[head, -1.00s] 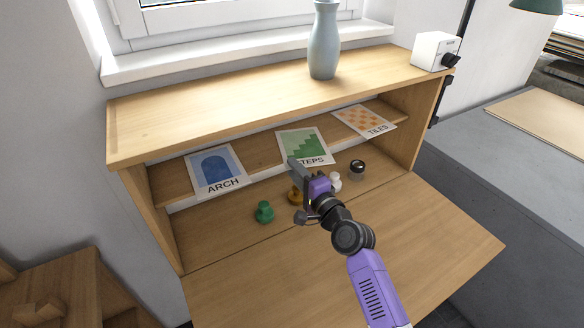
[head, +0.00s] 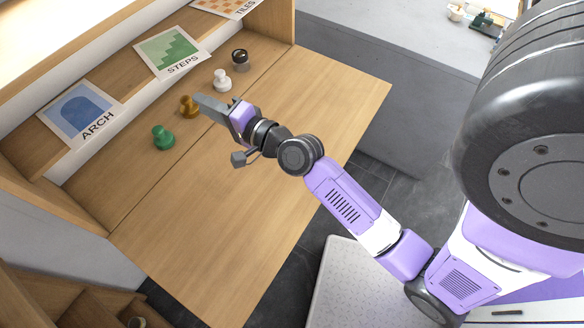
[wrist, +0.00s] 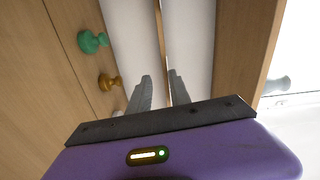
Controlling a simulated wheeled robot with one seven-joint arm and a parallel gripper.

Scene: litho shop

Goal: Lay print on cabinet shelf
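The STEPS print (head: 172,52), white with green stairs, lies on the cabinet shelf (head: 123,72) between two other prints. The ARCH print (head: 80,113), with a blue arch, lies to its left. The TILES print (head: 226,5), orange checked, lies to its right and is cut off by the head view's top edge. My gripper (head: 203,103) is in front of the shelf, apart from the STEPS print, close to the ochre knob-shaped piece (head: 188,107). In the wrist view its two fingers (wrist: 160,77) stand apart with nothing between them.
A green knob-shaped piece (head: 163,138), a white one (head: 222,80) and a dark-topped round piece (head: 240,60) stand near the ochre one. The fold-down wooden flap (head: 215,215) is bare. A grey bench (head: 375,90) stands to the right.

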